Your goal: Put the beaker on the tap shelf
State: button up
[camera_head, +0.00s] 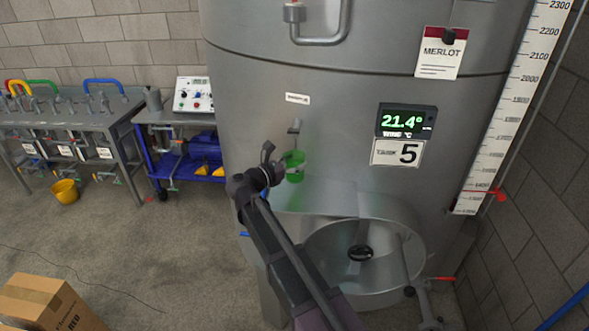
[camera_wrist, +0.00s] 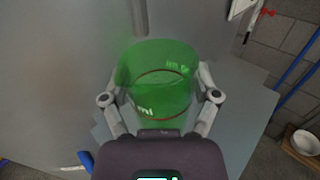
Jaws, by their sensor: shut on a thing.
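The beaker (camera_head: 293,170) is green and see-through, with a dark red line and white print in the wrist view (camera_wrist: 157,85). My gripper (camera_head: 280,170) is shut on it, one finger on each side in the wrist view (camera_wrist: 160,95). The beaker is held in front of the steel tank, just below a small tap (camera_head: 295,127). The tap's pipe (camera_wrist: 139,15) comes down close behind the beaker's rim. A flat grey surface, apparently the tap shelf (camera_wrist: 245,115), lies below the beaker. I cannot tell whether the beaker touches it.
The tank's round manway (camera_head: 420,245) and a valve (camera_head: 428,300) are below right. A bench with hoses (camera_head: 70,105) and a blue cart (camera_head: 190,165) stand left. A yellow bucket (camera_head: 65,191) and a cardboard box (camera_head: 45,300) are on the otherwise mostly clear floor.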

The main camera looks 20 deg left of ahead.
jog(key=shift+w+a, duration=0.15)
jog(key=shift+w, duration=0.1)
jog(key=shift+w+a+f+b, duration=0.1)
jog(key=shift+w+f+b, duration=0.3)
jog(key=shift+f+b, duration=1.45)
jog(key=shift+f, duration=0.15)
jog(key=o, duration=1)
jog(key=shift+c, duration=0.2)
